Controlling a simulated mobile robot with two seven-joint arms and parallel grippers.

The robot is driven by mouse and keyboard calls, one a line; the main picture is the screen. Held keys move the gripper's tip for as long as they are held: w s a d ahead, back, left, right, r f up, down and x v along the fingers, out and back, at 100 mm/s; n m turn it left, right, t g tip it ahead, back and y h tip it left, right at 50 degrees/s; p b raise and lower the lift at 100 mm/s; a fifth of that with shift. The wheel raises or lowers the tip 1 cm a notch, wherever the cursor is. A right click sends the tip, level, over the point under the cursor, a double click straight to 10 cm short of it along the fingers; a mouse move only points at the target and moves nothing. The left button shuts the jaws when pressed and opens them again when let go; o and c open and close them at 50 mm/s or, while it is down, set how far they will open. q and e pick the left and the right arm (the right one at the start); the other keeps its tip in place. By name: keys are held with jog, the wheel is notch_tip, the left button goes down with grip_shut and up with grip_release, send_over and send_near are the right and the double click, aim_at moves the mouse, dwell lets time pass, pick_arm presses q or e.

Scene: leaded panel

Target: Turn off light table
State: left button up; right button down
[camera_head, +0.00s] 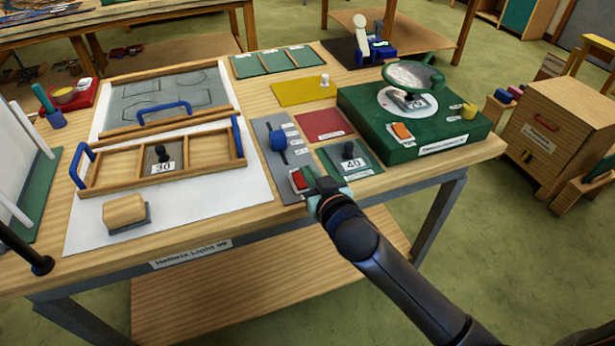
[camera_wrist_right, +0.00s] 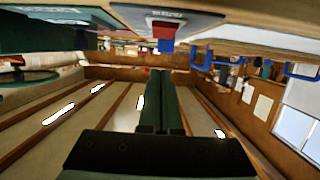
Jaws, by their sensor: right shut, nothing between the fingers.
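The light table's white panel (camera_head: 220,192) lies on the wooden table, with a label on the front edge. A grey control strip (camera_head: 268,160) beside it carries a blue slider knob (camera_head: 278,141) and, at the near end, a red rocker switch (camera_head: 299,180). The red switch (camera_wrist_right: 163,29) and blue knob (camera_wrist_right: 166,46) also show in the right wrist view. My right gripper (camera_head: 322,189) is shut and empty, just right of the red switch; contact cannot be told. Its closed fingers (camera_wrist_right: 161,76) show in the wrist view.
A wooden tray (camera_head: 205,150) with blue handles and a wooden block (camera_head: 124,211) sit on the panel. A weight marked 40 (camera_head: 349,153) on a green pad stands close behind my right gripper. A green box (camera_head: 365,110) with a magnifier stands right.

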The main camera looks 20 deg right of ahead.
pick_arm(q)
jog(key=shift+f+b, duration=0.55)
jog(key=shift+f, duration=0.3)
pick_arm(e)
jog(key=s, duration=0.9)
jog(key=shift+s+d, duration=0.15)
jog(key=shift+s, duration=0.1)
pick_arm(q)
jog(key=shift+w+r+p, duration=0.1)
jog(key=shift+r+p, duration=0.45)
pick_arm(e)
jog(key=s+f+g, duration=0.2)
jog(key=s+f, duration=0.3)
jog(key=f, duration=0.3)
jog(key=s+f+n+g+y, duration=0.1)
jog(key=s+f+g, duration=0.1)
jog(key=s+f, duration=0.3)
jog(key=s+f+g, duration=0.1)
jog(key=s+f, duration=0.4)
jog(key=f, duration=0.6)
jog(key=shift+f+n+g+y, duration=0.3)
jog(key=shift+g+y, duration=0.1)
